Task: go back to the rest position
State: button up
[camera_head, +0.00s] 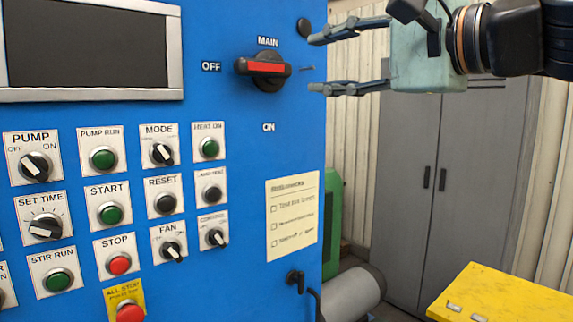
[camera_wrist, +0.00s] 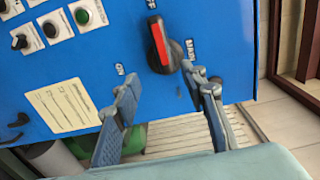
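My gripper (camera_head: 318,64) is at the upper right in the head view, pointing left toward the blue control panel (camera_head: 235,140). Its two fingers are apart with nothing between them. In the wrist view my gripper (camera_wrist: 165,98) also shows open, with the fingers on either side below the main switch. The main switch (camera_head: 264,69) is a black rotary knob with a red bar. Its bar lies level, in line with the OFF label. The switch also shows in the wrist view (camera_wrist: 160,48). The fingertips are right of the knob and appear apart from it.
The panel carries several knobs and buttons, a dark screen (camera_head: 88,45) and a paper checklist (camera_head: 292,218). A grey cabinet (camera_head: 432,180) stands behind at right. A yellow box (camera_head: 505,297) is at the lower right, near a grey cylinder (camera_head: 352,293). A green object (camera_head: 332,225) stands behind the panel.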

notch_tip(320, 180, down, 17)
jog(key=s+a+n+g+h+p, duration=0.2)
jog(key=s+n+g+h+p, duration=0.15)
jog(key=n+p, duration=0.2)
jog(key=s+d+f+n+g+h+p, duration=0.2)
jog(key=s+d+f+h, duration=0.1)
jog(key=f, duration=0.6)
jog(key=s+d+f+n+g+h+p, duration=0.3)
jog(key=s+f, duration=0.3)
jog(key=f, duration=0.3)
jog(key=shift+d+f+h, duration=0.25)
jog(key=shift+d+h, duration=0.05)
jog(key=shift+h, duration=0.15)
